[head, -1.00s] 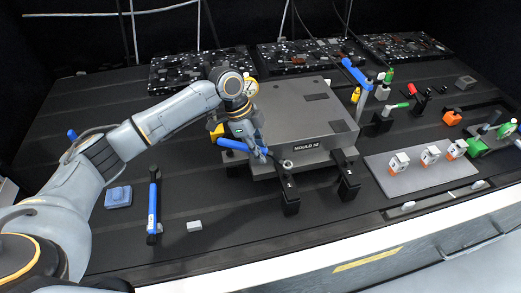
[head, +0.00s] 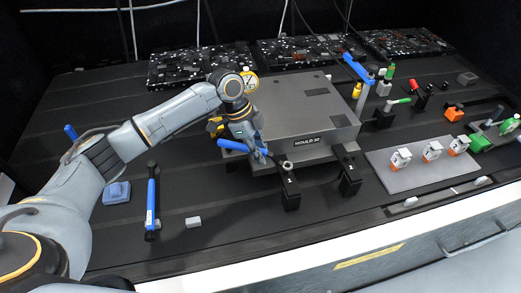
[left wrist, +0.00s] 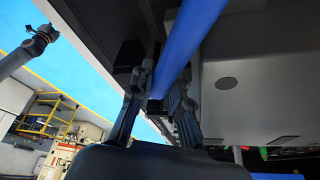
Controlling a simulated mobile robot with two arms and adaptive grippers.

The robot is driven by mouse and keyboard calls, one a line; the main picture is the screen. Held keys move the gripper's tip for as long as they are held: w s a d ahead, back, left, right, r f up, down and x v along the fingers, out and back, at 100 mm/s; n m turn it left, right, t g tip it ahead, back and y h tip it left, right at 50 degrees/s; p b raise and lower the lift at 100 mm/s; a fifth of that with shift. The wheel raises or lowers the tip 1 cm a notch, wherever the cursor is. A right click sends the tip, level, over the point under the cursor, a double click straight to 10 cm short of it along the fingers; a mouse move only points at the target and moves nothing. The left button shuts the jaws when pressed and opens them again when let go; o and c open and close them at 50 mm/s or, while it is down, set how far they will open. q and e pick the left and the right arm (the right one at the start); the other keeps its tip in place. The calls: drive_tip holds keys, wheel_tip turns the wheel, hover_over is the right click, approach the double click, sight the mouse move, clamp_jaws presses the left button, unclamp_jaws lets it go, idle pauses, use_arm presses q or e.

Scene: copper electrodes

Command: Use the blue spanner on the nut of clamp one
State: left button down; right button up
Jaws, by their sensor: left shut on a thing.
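The grey mould block (head: 300,108) sits mid-table. Clamp one (head: 291,197), a black block marked 1, stands at its front edge; clamp two (head: 349,183) stands to its right. My left gripper (head: 262,154) is shut on the blue spanner (head: 230,145), at the mould's front left corner. The spanner's grey end (head: 286,165) points right and overlaps the top of clamp one in the head view; I cannot tell whether it is seated on the nut, which is hidden or too small. In the left wrist view the blue handle (left wrist: 188,42) runs between the fingers.
Another blue-handled tool (head: 151,200) lies at left, near a blue block (head: 116,193) and a small grey block (head: 193,222). A grey plate (head: 392,186) with several white-and-orange pieces is at right. A blue-topped post (head: 361,95) stands right of the mould.

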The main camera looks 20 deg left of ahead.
use_arm(q)
drive_tip(key=shift+p, duration=0.35)
idle(0.3)
drive_tip(key=shift+f+b, duration=0.55)
drive_tip(key=shift+f, duration=0.6)
idle(0.4)
